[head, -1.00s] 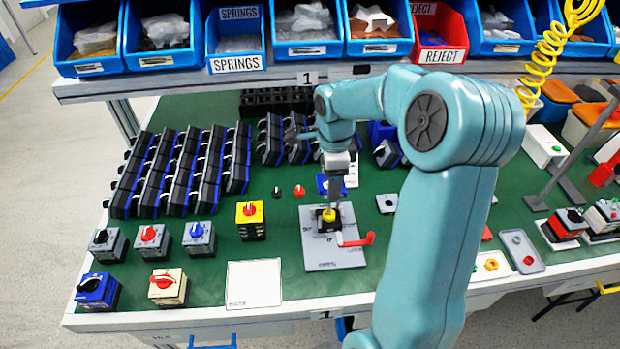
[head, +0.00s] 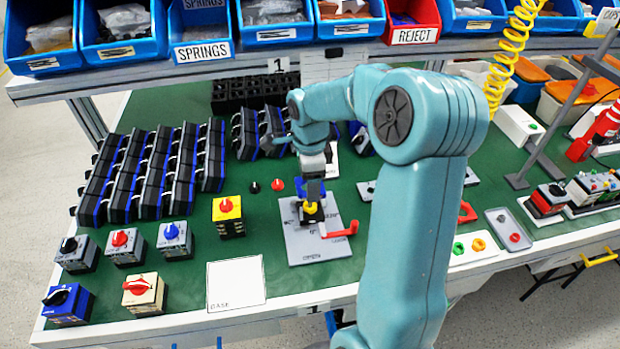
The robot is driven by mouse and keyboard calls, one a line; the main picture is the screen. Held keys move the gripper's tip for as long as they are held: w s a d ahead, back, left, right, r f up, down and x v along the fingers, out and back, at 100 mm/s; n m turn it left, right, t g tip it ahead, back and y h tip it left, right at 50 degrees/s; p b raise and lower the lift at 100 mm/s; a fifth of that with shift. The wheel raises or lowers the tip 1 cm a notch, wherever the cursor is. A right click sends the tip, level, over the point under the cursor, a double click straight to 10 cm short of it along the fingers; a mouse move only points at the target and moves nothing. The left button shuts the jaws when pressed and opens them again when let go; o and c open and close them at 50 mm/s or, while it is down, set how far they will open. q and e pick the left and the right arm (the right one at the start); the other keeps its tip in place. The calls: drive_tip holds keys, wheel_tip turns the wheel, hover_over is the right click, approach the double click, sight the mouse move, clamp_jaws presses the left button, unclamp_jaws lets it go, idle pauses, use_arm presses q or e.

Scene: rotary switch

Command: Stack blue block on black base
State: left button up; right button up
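A small black base (head: 312,216) with a yellow part (head: 311,207) on it sits on the grey marked plate (head: 300,246). The one arm in view comes in from the lower right, and I take it as my right. Its gripper (head: 315,198) points down right over the yellow part; the fingers are too small to tell whether they are shut on it. A blue block (head: 299,188) shows beside and behind the fingers, partly hidden; I cannot tell whether it is held or lies on the bench. My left gripper is not in view.
A white BASE card (head: 236,284) lies in front. Rows of black-blue parts (head: 150,170) and a shelf of bins (head: 285,22) are behind.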

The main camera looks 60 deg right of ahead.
drive_tip(key=shift+f, duration=0.25)
idle(0.4)
drive_tip(key=shift+f+b, duration=1.5)
drive_tip(key=shift+f, duration=0.15)
drive_tip(key=o, duration=1.1)
wheel_tip(320, 180, up, 16)
drive_tip(key=shift+r+p, duration=0.2)
drive_tip(key=shift+p, duration=0.8)
drive_tip(key=shift+r, duration=0.1)
